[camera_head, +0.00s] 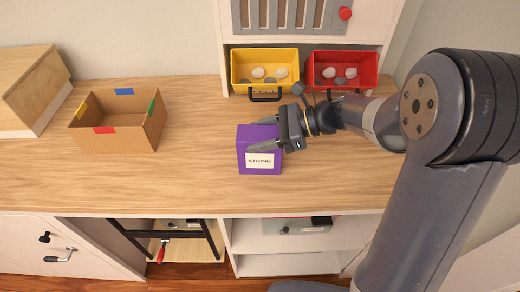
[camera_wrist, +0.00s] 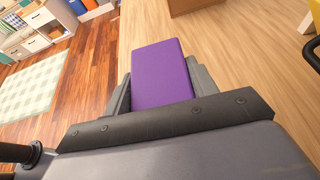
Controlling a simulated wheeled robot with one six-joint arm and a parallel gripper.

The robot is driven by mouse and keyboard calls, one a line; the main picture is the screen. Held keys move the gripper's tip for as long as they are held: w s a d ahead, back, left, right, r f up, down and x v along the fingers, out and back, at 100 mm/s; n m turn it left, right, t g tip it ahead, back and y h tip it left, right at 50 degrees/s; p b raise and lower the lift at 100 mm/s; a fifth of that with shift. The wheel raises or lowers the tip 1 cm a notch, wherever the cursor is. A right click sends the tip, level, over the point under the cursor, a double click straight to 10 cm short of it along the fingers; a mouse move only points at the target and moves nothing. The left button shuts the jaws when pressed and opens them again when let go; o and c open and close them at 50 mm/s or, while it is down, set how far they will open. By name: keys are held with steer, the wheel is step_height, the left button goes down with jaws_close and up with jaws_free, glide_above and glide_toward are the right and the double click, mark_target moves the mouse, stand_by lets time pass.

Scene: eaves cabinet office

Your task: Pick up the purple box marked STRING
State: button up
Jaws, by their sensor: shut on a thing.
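The purple box (camera_head: 259,164) with a white label reading STRING is on the wooden counter, near its front edge, in the head view. My gripper (camera_head: 264,135) reaches it from the right and is shut on it, one finger along the far side and one across the front above the label. In the wrist view the purple box (camera_wrist: 162,74) lies between the two fingers of my gripper (camera_wrist: 155,85), which press on its sides. I cannot tell whether the box's underside touches the counter.
An open cardboard box (camera_head: 122,137) with coloured tabs stands on the counter (camera_head: 190,130) at left. A yellow bin (camera_head: 265,84) and a red bin (camera_head: 365,85) hold pale and dark stones at the back. Clear counter lies between the cardboard box and the purple box.

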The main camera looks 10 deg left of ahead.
steer(key=c, duration=0.7)
